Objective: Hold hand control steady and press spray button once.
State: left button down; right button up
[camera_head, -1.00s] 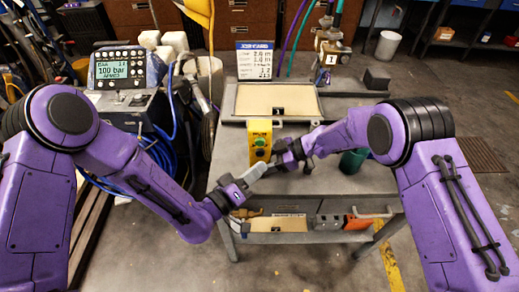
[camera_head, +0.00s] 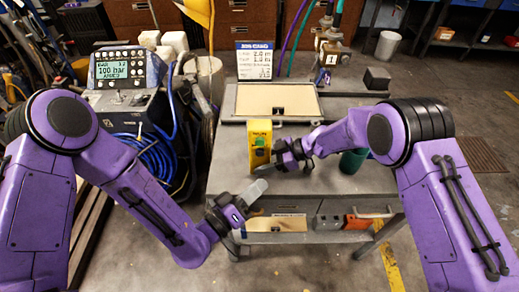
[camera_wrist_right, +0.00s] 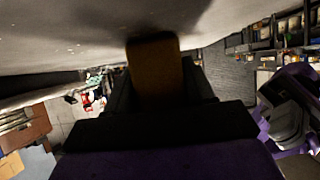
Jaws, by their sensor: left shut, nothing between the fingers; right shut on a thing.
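The yellow hand control (camera_head: 260,135) stands upright above the front part of the grey bench, with a green spray button (camera_head: 260,142) on its front face. My right gripper (camera_head: 272,160) is shut on its lower right side. In the right wrist view the hand control (camera_wrist_right: 155,70) is a dark orange-brown block between the fingers. My left gripper (camera_head: 262,186) is shut and empty, below the hand control near the bench's front edge, apart from the button. Whether the hand control touches the bench is unclear.
A framed tan panel (camera_head: 277,100) lies on the bench (camera_head: 225,180) behind the hand control. A green cylinder (camera_head: 352,161) stands beside my right forearm. A display unit (camera_head: 117,68) reading 100 bar is at the left, with blue hoses below. A lower shelf holds tools.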

jog(key=o, duration=1.2)
jog(key=shift+o, duration=0.2)
